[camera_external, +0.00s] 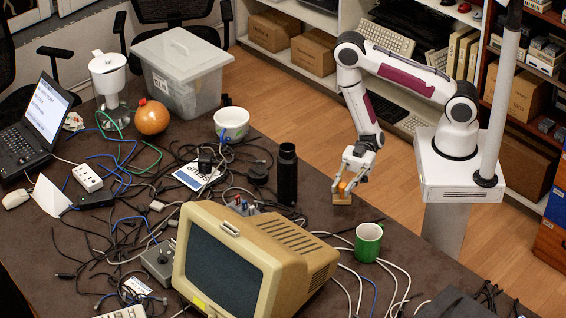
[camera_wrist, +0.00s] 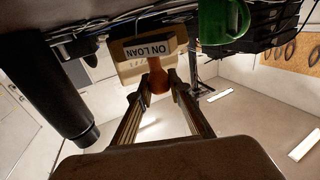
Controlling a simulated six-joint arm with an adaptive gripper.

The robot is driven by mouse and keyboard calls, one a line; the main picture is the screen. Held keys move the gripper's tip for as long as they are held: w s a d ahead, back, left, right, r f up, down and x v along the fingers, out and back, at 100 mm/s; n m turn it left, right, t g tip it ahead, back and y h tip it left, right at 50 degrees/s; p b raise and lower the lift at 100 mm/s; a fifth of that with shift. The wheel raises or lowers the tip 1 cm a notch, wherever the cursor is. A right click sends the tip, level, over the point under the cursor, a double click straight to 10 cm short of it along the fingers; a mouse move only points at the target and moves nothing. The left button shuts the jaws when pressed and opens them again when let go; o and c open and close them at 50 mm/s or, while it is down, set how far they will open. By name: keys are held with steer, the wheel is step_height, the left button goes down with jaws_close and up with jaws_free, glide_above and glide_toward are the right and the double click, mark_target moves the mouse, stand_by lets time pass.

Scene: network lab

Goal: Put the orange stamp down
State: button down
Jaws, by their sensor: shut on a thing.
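My gripper (camera_external: 353,180) points down and is shut on the handle. In the wrist view my gripper's fingers (camera_wrist: 163,85) close around the orange handle (camera_wrist: 159,78).
A black cylinder (camera_external: 287,172) stands left of the stamp, and a green mug (camera_external: 368,242) stands nearer the camera. Both also show in the wrist view, the cylinder (camera_wrist: 45,85) at left and the mug (camera_wrist: 222,20) at top. Cables and a beige monitor (camera_external: 250,262) crowd the table (camera_external: 385,222).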

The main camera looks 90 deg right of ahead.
mark_target(342, 198)
steer(key=shift+f, duration=0.15)
steer(key=shift+f, duration=1.95)
steer(key=shift+f, duration=0.1)
steer(key=c, duration=1.8)
jaws_free()
steer(key=shift+c, duration=0.2)
steer(key=v, duration=1.2)
steer(key=shift+w, duration=0.15)
